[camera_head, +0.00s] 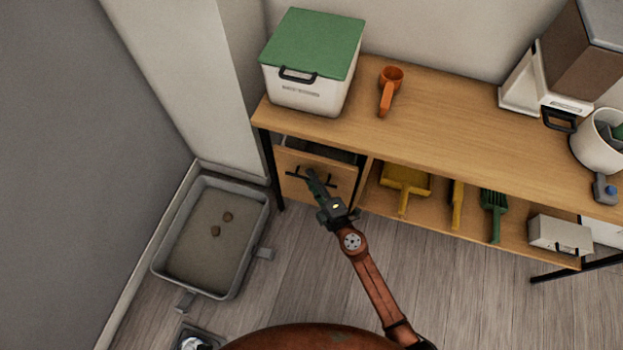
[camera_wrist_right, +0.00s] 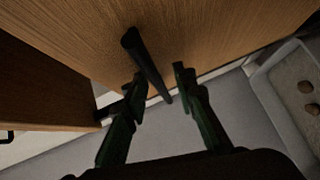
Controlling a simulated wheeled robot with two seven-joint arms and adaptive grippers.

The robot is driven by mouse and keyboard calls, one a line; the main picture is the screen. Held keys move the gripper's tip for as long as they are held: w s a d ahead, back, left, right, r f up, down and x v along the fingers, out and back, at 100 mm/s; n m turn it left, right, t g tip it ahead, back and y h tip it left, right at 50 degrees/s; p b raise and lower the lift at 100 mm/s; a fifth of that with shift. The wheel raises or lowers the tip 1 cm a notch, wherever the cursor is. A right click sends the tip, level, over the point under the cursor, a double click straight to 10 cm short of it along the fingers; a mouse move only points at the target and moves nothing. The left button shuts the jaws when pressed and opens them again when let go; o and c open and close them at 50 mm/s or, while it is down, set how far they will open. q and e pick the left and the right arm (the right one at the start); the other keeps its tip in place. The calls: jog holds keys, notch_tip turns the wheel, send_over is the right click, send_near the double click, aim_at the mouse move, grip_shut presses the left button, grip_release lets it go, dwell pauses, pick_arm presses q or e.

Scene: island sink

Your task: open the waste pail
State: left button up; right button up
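I cannot tell for sure which thing is the waste pail. A grey square-rimmed container (camera_head: 195,340) with something pale inside is cut off at the bottom edge of the head view. A white bin (camera_head: 300,92) with a shut green lid (camera_head: 316,42) and black front handle stands on the bench's left end. My right gripper (camera_head: 313,180) is at the black handle (camera_wrist_right: 146,62) of the wooden drawer (camera_head: 335,180) under that end. In the right wrist view its fingers (camera_wrist_right: 160,76) are apart, with the handle bar between them. A dark gap shows above the drawer front. My left gripper is out of view.
A grey litter tray (camera_head: 191,285) with two brown lumps lies on the floor, left of the drawer. The wooden bench (camera_head: 450,115) carries an orange scoop (camera_head: 388,90) and a white pot (camera_head: 597,145). Its shelf holds a yellow dustpan (camera_head: 405,180) and a green fork (camera_head: 494,205).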

grip_shut()
dwell(0.3)
dwell(0.5)
